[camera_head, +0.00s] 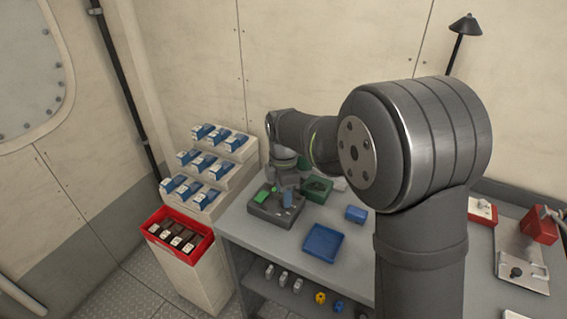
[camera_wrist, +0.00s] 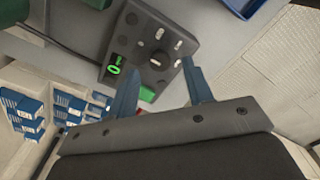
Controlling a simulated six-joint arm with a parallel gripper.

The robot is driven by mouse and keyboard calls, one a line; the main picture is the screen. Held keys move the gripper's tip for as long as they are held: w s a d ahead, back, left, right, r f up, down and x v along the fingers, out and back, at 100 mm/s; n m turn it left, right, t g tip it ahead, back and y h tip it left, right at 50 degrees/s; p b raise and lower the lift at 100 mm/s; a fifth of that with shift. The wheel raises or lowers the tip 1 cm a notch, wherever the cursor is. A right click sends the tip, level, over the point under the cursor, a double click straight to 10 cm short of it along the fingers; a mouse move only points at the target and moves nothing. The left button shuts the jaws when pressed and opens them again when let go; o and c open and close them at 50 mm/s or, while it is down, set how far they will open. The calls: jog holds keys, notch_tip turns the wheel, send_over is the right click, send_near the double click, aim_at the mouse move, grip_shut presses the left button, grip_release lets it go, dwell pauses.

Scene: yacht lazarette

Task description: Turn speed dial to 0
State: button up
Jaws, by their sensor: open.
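The dark grey control box (camera_head: 262,207) sits on the left part of the bench; it also shows in the wrist view (camera_wrist: 178,77). On its face, a round dark dial (camera_wrist: 160,60) has small pale marks and parts around it. A green display (camera_wrist: 114,64) appears to read 0 above small text. A green block or button (camera_wrist: 148,96) is at the box's near edge. My gripper (camera_wrist: 160,65) is open, its two blue fingers on either side of the dial in the picture; I cannot tell whether they touch it. In the head view my gripper (camera_head: 287,192) is over the box.
A blue tray (camera_head: 323,243), a green container (camera_head: 316,190) and a blue block (camera_head: 356,214) are on the bench near the box. Stepped racks of blue-and-white boxes (camera_head: 205,165) and a red bin (camera_head: 160,220) stand left. A metal plate with red parts (camera_head: 520,255) is right.

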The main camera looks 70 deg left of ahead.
notch_tip(320, 180, up, 15)
jog(key=shift+r, duration=0.2)
jog(key=shift+f, duration=0.15)
dwell(0.5)
notch_tip(320, 180, down, 17)
jog(key=shift+f, duration=0.15)
dwell(0.5)
